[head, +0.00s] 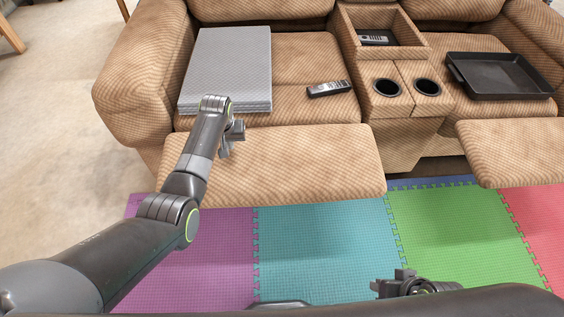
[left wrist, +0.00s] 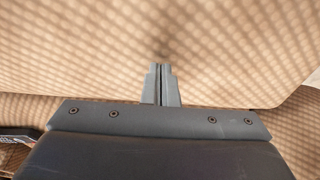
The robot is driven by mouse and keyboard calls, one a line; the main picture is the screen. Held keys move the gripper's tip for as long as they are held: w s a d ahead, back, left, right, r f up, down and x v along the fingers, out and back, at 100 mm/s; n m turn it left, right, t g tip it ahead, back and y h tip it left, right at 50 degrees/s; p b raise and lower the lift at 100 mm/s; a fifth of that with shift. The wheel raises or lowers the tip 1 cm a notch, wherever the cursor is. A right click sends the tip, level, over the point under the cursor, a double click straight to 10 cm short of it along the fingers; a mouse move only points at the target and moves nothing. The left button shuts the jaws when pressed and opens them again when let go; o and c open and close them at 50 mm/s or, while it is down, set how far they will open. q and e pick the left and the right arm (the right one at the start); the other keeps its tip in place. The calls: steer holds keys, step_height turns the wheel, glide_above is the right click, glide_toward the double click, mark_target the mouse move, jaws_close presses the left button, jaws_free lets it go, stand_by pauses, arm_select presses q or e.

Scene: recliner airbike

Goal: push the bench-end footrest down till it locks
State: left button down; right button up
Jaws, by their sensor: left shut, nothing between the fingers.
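The left footrest (head: 310,165), a wide tan padded panel, sticks out in front of the left seat, raised above the floor mat. A second tan footrest (head: 515,148) sticks out at the right, also raised. My left gripper (head: 228,150) is over the left part of the left footrest, shut and empty. In the left wrist view its closed fingers (left wrist: 161,82) point at the tan cloth of the footrest (left wrist: 225,70), with a small dark shadow by the tips. Whether they touch is unclear. My right gripper (head: 402,284) is low at the bottom edge, partly hidden.
On the left seat lie a grey stack of sheets (head: 228,68) and a remote (head: 328,89). A console with two cup holders (head: 387,88) divides the seats. A black tray (head: 500,75) sits on the right seat. Coloured foam mats (head: 320,235) cover the floor in front.

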mark_target(231, 154)
arm_select(q)
steer(key=shift+s+f+t, duration=0.15)
steer(key=shift+s+f, duration=0.15)
steer(key=shift+f, duration=0.25)
steer(key=shift+s+f+t, duration=0.15)
steer(key=shift+s+f, duration=0.15)
steer(key=shift+f, duration=0.7)
steer(key=shift+s, duration=0.1)
steer(key=shift+s+f+t+b, duration=0.2)
steer(key=shift+f+b, duration=0.05)
steer(key=shift+f, duration=0.45)
steer(key=shift+s+f+t+b, duration=0.15)
steer(key=shift+f+t+b, duration=0.1)
steer(key=shift+f, duration=0.4)
